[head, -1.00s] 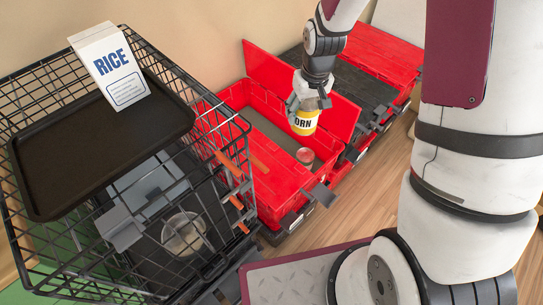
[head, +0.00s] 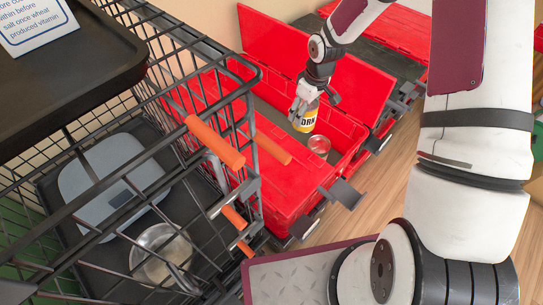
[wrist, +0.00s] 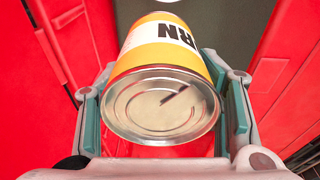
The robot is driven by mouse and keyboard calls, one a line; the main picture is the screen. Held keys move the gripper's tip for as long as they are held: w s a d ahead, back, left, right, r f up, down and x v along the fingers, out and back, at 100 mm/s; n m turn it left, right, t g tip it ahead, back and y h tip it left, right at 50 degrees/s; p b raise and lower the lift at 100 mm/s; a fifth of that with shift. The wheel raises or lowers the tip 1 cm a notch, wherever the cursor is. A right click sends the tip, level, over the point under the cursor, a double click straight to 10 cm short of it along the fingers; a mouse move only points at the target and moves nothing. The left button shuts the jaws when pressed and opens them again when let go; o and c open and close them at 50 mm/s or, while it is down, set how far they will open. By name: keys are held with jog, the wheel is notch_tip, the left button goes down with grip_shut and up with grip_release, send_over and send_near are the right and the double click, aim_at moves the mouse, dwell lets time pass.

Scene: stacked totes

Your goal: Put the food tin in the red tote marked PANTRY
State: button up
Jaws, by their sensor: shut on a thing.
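The food tin (head: 303,122), yellow and white with black letters ending "ORN", is held in my gripper (head: 305,104). In the wrist view the tin (wrist: 165,85) sits between the two finger pads, its bare metal end toward the camera. The open red tote (head: 345,128) is under and around the tin in the head view; I cannot tell whether the tin touches its floor. No PANTRY mark is readable. A second, smaller tin with a red side and metal top (head: 319,145) stands in the tote, nearer the camera than the held tin.
A black wire basket (head: 255,75) with orange handles (head: 214,143) stands close at left, holding a grey scale-like object (head: 112,180) and a metal pan (head: 160,255). Raised red lids (head: 345,70) flank the tote.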

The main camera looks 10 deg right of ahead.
jog(key=w+f, duration=0.1)
jog(key=w+a+f+b, duration=0.1)
jog(key=shift+a+f, duration=0.3)
jog(key=shift+f, duration=0.05)
notch_tip(320, 180, down, 10)
jog(key=b, duration=0.3)
jog(key=shift+r, duration=0.15)
jog(key=o, duration=1.6)
